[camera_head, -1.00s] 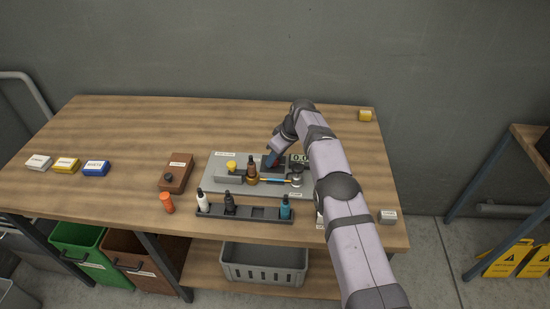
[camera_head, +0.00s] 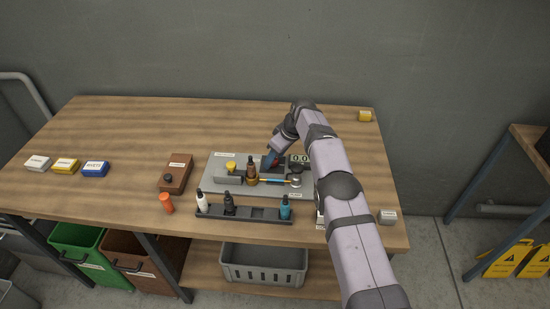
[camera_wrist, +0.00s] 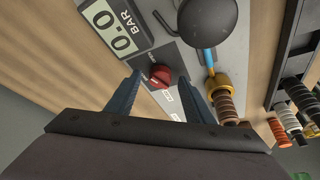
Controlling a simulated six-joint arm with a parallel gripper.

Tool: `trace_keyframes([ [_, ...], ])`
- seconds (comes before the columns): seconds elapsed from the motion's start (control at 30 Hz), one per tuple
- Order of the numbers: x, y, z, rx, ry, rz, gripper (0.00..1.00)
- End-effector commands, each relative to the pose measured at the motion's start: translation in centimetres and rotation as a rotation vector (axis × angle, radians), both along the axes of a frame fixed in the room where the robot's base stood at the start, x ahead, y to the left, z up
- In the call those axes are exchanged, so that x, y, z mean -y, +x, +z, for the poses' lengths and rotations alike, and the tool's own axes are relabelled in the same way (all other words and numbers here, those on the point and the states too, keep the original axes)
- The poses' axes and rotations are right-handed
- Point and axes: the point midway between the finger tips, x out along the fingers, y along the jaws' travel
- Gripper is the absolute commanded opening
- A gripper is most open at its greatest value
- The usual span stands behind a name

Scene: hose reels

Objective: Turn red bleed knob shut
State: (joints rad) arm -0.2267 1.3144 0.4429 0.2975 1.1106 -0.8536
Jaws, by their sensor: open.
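The red bleed knob (camera_wrist: 160,76) sits on a dark block on the grey plate, beside the pressure display (camera_wrist: 113,24), which reads 0.0 BAR. In the wrist view my gripper (camera_wrist: 160,84) is open, with one blue finger on each side of the knob. The fingertips look near the knob, with small gaps; I cannot tell how far down they reach. In the head view my gripper (camera_head: 271,158) is over the right part of the grey plate (camera_head: 230,190), and a bit of red shows by its fingers.
A brown-topped fitting (camera_head: 251,171) and a blue hose (camera_head: 273,181) lie close to the gripper. A black rack (camera_head: 243,212) with several bottles stands in front of the plate. A brown box (camera_head: 175,173) is to the left.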

Motion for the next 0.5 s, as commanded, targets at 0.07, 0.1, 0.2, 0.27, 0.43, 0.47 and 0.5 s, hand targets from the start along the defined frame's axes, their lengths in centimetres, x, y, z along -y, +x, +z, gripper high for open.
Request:
trace_keyframes([
  [0.07, 0.2, 0.0, 0.5, 0.002, 0.001, 0.000, 0.48],
  [0.1, 0.3, -0.1, 0.7, 0.003, 0.001, -0.001, 0.48],
  [0.2, 0.6, -0.3, 1.5, 0.002, 0.001, -0.002, 0.48],
  [0.27, 0.8, -0.5, 2.0, 0.004, 0.001, -0.002, 0.48],
  [0.43, 1.4, -0.9, 3.9, 0.004, 0.001, -0.001, 0.48],
  [0.47, 1.5, -1.0, 4.2, 0.003, 0.001, -0.001, 0.48],
  [0.5, 1.7, -1.1, 4.7, 0.003, 0.001, -0.001, 0.48],
])
